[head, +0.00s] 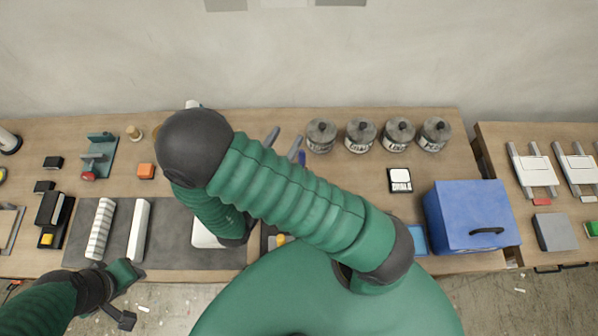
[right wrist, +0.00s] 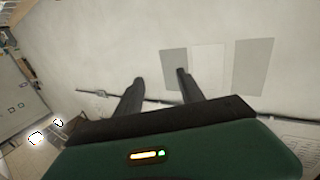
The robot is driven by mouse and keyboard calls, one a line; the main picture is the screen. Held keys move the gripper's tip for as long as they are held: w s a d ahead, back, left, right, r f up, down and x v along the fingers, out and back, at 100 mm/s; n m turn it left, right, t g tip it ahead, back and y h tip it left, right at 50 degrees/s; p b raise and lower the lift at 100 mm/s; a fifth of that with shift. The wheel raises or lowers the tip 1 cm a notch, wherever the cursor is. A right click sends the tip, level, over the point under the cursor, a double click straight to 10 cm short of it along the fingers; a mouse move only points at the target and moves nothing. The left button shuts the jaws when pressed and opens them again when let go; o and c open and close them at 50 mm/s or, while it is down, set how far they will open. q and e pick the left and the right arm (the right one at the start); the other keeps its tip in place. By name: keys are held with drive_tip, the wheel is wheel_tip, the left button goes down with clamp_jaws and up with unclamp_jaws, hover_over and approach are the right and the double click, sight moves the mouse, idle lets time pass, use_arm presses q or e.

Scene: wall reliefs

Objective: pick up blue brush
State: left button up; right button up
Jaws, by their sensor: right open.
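A small blue piece (head: 302,158), which may be part of the blue brush, shows on the table just past my right upper arm. The arm covers the area around it, so I cannot make out its full shape. My right gripper (head: 284,142) shows as two dark fingertips beyond that arm, close to the blue piece in the picture. In the right wrist view the right gripper (right wrist: 156,88) is open, with its fingers apart, nothing between them, and the wall ahead. My left gripper (head: 125,296) is at the lower left, by the table's front edge; its jaw opening is unclear.
Several labelled metal jars (head: 360,135) stand at the back. A blue box (head: 470,218) with a black handle is at the right. The bare wall (head: 400,60) rises behind the table.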

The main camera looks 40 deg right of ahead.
drive_tip(key=b, duration=1.4)
approach(304, 155)
wheel_tip(304, 155, up, 4)
drive_tip(key=w+d, duration=0.1)
drive_tip(key=d, duration=0.1)
wheel_tip(304, 155, down, 9)
drive_tip(key=a+b, duration=0.1)
drive_tip(key=b, duration=0.8)
drive_tip(key=x, duration=0.3)
drive_tip(key=p+x, duration=0.1)
drive_tip(key=x, duration=0.3)
drive_tip(key=p+x, duration=0.1)
drive_tip(key=x, duration=0.3)
drive_tip(key=shift+w+r, duration=0.2)
drive_tip(key=shift+r, duration=0.1)
drive_tip(key=shift+w+d, duration=0.25)
drive_tip(key=shift+d, duration=0.15)
drive_tip(key=shift+d+f, duration=0.1)
drive_tip(key=c, duration=0.6)
clamp_jaws()
